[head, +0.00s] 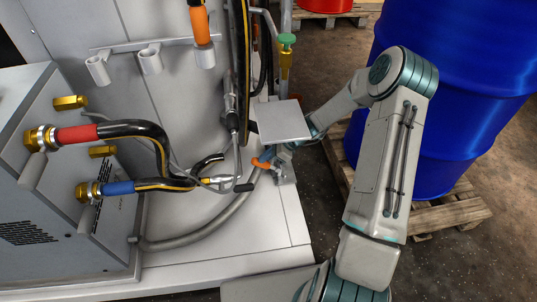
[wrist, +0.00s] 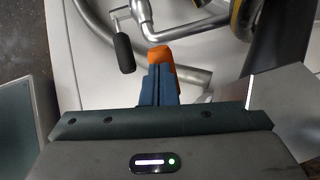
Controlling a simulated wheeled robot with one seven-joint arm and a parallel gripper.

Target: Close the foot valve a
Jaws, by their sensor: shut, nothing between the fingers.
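A metal lever with a black grip (head: 243,187) sits at the foot of the upright pipe above the pale floor plate; I take it for the foot valve's handle, but no label shows. In the wrist view the black grip (wrist: 124,53) hangs left of the fingertips, with a visible gap between. My gripper (head: 262,163) is just up and right of the grip in the head view. Its blue fingers with orange ends are shut together and empty in the wrist view (wrist: 160,57). The valve body is not clearly visible.
A grey hose (head: 205,231) curves across the plate beneath the gripper. Black hoses with red (head: 77,135) and blue (head: 117,188) sleeves run from the left cabinet. A blue drum (head: 450,110) stands on a wooden pallet (head: 440,214) at right. A green-handled tap (head: 287,39) is behind.

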